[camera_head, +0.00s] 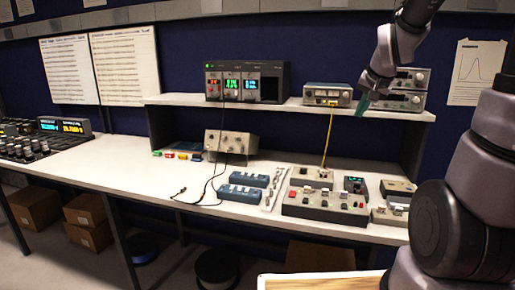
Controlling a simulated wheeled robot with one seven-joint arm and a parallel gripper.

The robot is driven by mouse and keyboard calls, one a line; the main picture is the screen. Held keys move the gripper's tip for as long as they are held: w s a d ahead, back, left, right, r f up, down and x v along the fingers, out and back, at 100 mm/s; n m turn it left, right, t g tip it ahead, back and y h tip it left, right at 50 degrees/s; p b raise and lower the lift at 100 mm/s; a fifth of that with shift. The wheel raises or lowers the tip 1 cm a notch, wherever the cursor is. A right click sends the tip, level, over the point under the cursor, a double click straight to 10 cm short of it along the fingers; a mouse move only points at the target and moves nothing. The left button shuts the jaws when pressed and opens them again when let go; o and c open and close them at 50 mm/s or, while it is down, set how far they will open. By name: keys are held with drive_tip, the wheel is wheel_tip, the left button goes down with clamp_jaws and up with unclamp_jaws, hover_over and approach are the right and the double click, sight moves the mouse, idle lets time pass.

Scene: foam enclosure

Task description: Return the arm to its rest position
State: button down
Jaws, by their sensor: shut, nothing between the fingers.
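My arm (466,225) fills the right side of the head view and arches up out of the top edge. Its end comes back down at the upper right, where my gripper (362,106) points down and to the left in front of the shelf. The gripper has greenish fingertips that look closed, with nothing visible between them. It appears in front of the stacked grey instruments, clear of the bench top. Part of the arm between is outside the picture.
A white bench (110,161) carries a raised shelf (290,105) with instruments (245,82). Control boxes (325,205), blue units (243,192) and cables lie on the bench. Cardboard boxes (88,220) stand below. The bench's left middle is clear.

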drive_tip(key=s+a+r+n+y, duration=0.1)
drive_tip(key=s+a+r, duration=0.2)
drive_tip(key=s, duration=0.7)
drive_tip(key=s+a+r+n+y, duration=0.1)
drive_tip(key=s+a+r, duration=0.2)
drive_tip(key=s, duration=0.7)
drive_tip(key=shift+r+g, duration=0.3)
drive_tip(key=shift+r, duration=0.15)
drive_tip(key=shift+d, duration=0.15)
